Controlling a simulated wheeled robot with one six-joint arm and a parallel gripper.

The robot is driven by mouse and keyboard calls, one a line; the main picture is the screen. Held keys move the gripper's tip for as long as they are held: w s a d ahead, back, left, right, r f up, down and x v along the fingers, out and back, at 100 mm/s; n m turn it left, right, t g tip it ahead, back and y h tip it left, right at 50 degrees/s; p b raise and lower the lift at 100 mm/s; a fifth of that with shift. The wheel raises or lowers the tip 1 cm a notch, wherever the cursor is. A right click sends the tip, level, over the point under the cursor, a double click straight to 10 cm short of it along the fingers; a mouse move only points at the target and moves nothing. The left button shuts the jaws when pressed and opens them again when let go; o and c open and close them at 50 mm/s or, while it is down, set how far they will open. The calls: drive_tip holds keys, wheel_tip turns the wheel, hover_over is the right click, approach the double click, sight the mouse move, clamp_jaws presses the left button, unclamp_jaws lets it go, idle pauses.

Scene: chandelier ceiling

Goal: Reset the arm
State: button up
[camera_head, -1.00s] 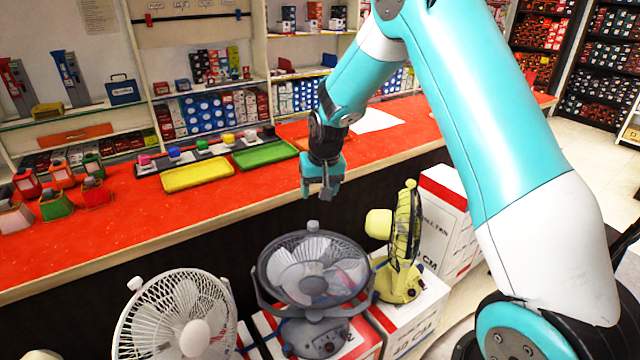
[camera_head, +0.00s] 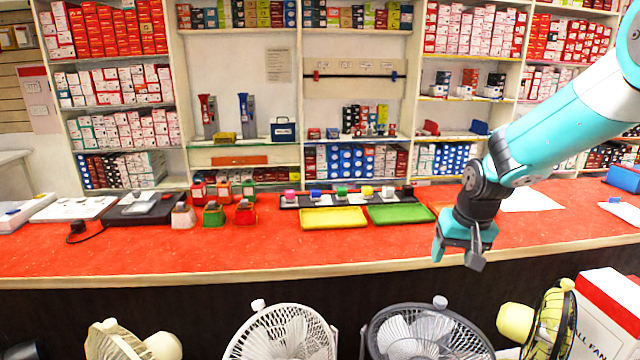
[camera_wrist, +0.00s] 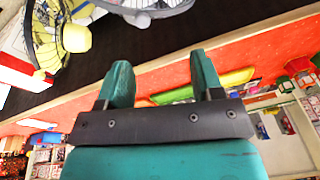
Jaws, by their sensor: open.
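My gripper (camera_head: 462,250) is at the right in the head view, in front of the red counter's front edge and above the fans. Its two fingers point down and stand apart with nothing between them. In the wrist view my gripper (camera_wrist: 160,88) also shows two teal fingers spread apart and empty. My teal and white arm reaches in from the right edge of the head view.
The red counter (camera_head: 340,258) spans the picture. It bears a yellow tray (camera_head: 333,218), a green tray (camera_head: 400,214) and several small coloured devices. A white fan (camera_head: 283,335), a dark grey fan (camera_head: 425,335) and a yellow fan (camera_head: 550,325) stand before it.

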drive_tip(key=s+a+r+n+g+y, duration=0.1)
drive_tip(key=s+a+r+n, duration=0.2)
drive_tip(key=s, duration=0.7)
drive_tip(key=s+a+r+n+y, duration=0.1)
drive_tip(key=s+a+r+n, duration=0.2)
drive_tip(key=s+a, duration=0.4)
drive_tip(key=s+a+r+n+g+y, duration=0.1)
drive_tip(key=s+a+r+n, duration=0.2)
drive_tip(key=s, duration=0.9)
drive_tip(key=a+r, duration=0.1)
drive_tip(key=a, duration=0.2)
drive_tip(key=shift+s+g+y, duration=0.3)
drive_tip(key=shift+s, duration=0.05)
